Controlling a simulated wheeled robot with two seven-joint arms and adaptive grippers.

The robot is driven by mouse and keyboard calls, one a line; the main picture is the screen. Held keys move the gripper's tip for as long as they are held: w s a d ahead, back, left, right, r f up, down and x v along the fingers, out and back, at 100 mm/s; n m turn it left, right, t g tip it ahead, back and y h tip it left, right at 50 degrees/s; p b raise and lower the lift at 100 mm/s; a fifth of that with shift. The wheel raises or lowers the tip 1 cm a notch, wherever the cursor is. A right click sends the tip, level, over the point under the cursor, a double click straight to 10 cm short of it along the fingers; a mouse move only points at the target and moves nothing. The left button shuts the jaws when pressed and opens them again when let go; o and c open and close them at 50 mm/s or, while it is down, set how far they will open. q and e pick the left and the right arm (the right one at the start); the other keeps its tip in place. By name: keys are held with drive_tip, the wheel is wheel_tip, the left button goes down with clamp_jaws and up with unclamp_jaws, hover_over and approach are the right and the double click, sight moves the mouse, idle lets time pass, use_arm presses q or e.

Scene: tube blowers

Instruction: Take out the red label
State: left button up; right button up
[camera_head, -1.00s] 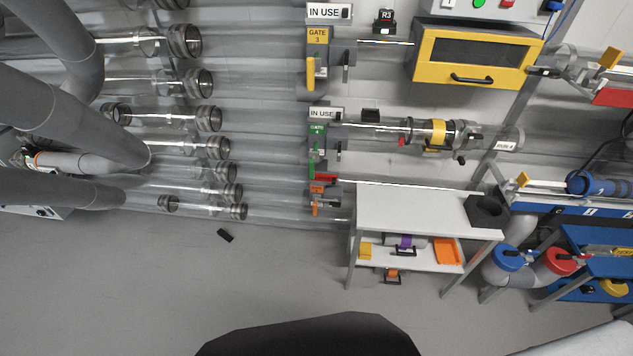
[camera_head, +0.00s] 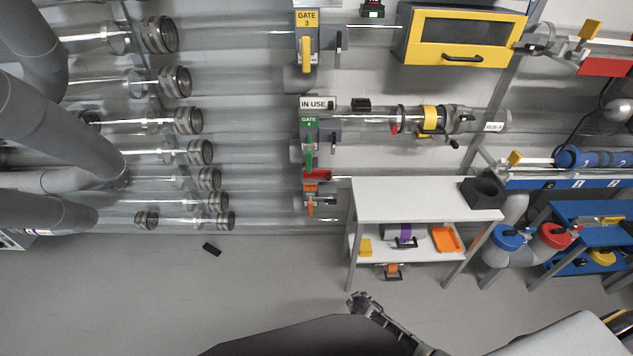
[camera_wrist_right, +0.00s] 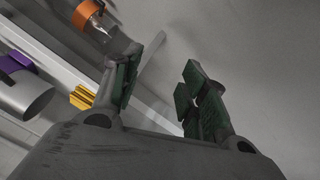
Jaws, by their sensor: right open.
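A small red piece (camera_head: 317,175), which may be the red label, sits below the green GATE 4 part (camera_head: 309,132) and above an orange gate part (camera_head: 311,196) in the head view. A larger red panel (camera_head: 605,67) shows at the upper right; I cannot tell which red thing is the label. My right gripper (camera_wrist_right: 160,72) shows in its wrist view with its green-padded fingers apart and nothing between them. The red piece is not visible in that view. My left gripper is not in view.
A white table (camera_head: 410,200) has a lower shelf with a yellow piece (camera_head: 365,247), a purple-banded part (camera_head: 405,234) and an orange tray (camera_head: 446,239). A black item (camera_head: 212,249) lies on the open grey floor. Glass tubes fill the left. A yellow-fronted cabinet (camera_head: 461,27) hangs above.

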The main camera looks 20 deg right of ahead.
drive_tip(key=w+a+r+m+t+h+b, duration=0.1)
drive_tip(key=w+a+r+t+b, duration=0.15)
drive_tip(key=w+r+b, duration=0.45)
drive_tip(key=w+a+r+m+t+h+b, duration=0.1)
drive_tip(key=w+r+t+b, duration=0.15)
drive_tip(key=w+r, duration=0.8)
use_arm(q)
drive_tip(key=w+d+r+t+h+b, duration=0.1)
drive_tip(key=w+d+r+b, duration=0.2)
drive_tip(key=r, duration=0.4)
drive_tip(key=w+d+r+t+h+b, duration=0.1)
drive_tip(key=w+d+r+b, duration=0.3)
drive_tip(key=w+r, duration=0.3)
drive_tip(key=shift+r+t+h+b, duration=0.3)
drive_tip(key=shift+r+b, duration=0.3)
drive_tip(key=shift+b, duration=0.2)
use_arm(e)
drive_tip(key=w+a+r+m+t+h, duration=0.1)
drive_tip(key=w+a+r+m+t, duration=0.1)
drive_tip(key=r, duration=0.6)
drive_tip(key=w+a+r+m+t+h, duration=0.2)
drive_tip(key=w+r, duration=0.3)
drive_tip(key=r, duration=0.3)
drive_tip(key=shift+w+a+r+m+t, duration=0.2)
drive_tip(key=shift+w+r+m+t, duration=0.15)
drive_tip(key=shift+m+t, duration=0.25)
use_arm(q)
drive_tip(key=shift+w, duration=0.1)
